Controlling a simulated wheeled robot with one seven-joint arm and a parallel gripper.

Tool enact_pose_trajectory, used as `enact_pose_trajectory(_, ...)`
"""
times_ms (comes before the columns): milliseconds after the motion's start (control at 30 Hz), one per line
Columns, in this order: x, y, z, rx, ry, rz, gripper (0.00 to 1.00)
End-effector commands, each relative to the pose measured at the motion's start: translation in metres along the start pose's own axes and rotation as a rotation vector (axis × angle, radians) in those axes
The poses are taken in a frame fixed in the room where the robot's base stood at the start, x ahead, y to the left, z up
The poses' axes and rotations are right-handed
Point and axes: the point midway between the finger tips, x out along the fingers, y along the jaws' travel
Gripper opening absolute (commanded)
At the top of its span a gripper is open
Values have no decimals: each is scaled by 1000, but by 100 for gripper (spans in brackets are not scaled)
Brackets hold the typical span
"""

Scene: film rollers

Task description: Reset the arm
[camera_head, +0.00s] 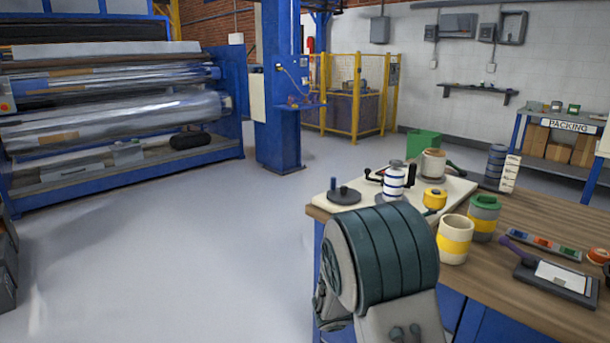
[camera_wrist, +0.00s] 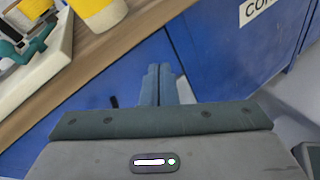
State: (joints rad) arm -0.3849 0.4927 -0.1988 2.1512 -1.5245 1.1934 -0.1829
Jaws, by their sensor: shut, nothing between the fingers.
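My gripper (camera_wrist: 159,72) shows in the wrist view with its two grey-blue fingers side by side and touching. It is shut and empty, in front of the blue cabinet front (camera_wrist: 95,95) below the table edge. In the head view my arm's big grey and dark green link stands in front of the table's near left corner. It hides part of the table, and I cannot make out the fingers there.
A wooden workbench (camera_head: 545,302) holds a white board (camera_head: 455,187), a yellow-banded cup (camera_head: 454,240), a green-topped cup (camera_head: 484,217), rollers and a clipboard (camera_head: 557,281). A blue roller machine (camera_head: 228,95) stands at the back left. The grey floor (camera_head: 190,230) is clear.

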Motion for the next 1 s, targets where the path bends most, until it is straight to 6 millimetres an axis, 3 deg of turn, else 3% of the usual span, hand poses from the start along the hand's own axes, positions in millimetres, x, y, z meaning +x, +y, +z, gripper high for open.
enact_pose_trajectory(33, -6, -9, 30, 77, 36, -69, 0)
enact_pose_trajectory(100, -12, -28, 54, 183, 87, -169, 0)
enact_pose_trajectory(267, -38, -67, 100, 430, 205, -385, 0)
enact_pose_trajectory(500, -95, -106, 152, 807, 390, -677, 0)
enact_pose_trajectory(800, -180, -122, 206, 1267, 625, -991, 0)
enact_pose_trajectory(1000, -217, -119, 227, 1465, 735, -1118, 0)
